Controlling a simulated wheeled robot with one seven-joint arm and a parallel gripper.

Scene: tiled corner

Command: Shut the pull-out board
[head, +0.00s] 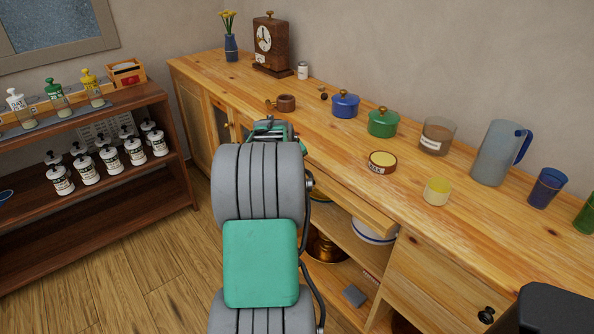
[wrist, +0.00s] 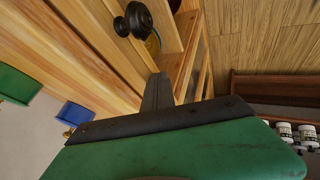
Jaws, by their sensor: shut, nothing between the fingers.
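The pull-out board (head: 362,212) is a pale wooden slab under the counter top, above an open shelf bay. In the head view its front edge juts out from the counter's front; my arm covers its left end. My gripper's dark fingers (wrist: 158,92) are shut and empty in the wrist view, close to the wooden counter front. A black round knob (wrist: 135,20) shows just beyond the fingertips; I cannot tell which front it belongs to. In the head view the fingers are hidden behind my arm.
The wooden counter (head: 330,135) carries a blue pot (head: 345,105), a green pot (head: 383,122), a jug (head: 497,152) and other items. A drawer front (head: 440,285) is at the right. A dark shelf unit (head: 100,200) with bottles stands left, with open floor between.

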